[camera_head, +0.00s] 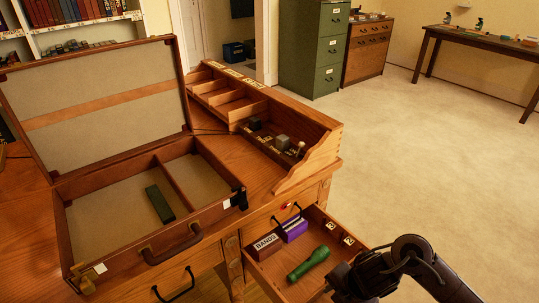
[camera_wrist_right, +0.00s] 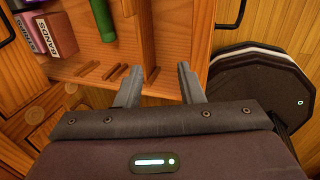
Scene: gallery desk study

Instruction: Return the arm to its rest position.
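My right arm comes in from the lower right in the head view. Its dark gripper (camera_head: 338,288) is at the front right corner of the open desk drawer (camera_head: 337,232). In the right wrist view, the two grey fingers of the right gripper (camera_wrist_right: 158,76) stand apart with nothing between them. They are over the drawer's edge, and the gripper is open and empty. The fingers are mostly hidden in the head view. My left arm and gripper are not in view.
The drawer holds a green flashlight (camera_head: 309,263), a BANDS box (camera_head: 266,247) and a purple box (camera_head: 294,229). An open case (camera_head: 119,248) with a dark green block (camera_head: 160,203) lies on the desk. Bare floor (camera_head: 410,165) spreads to the right.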

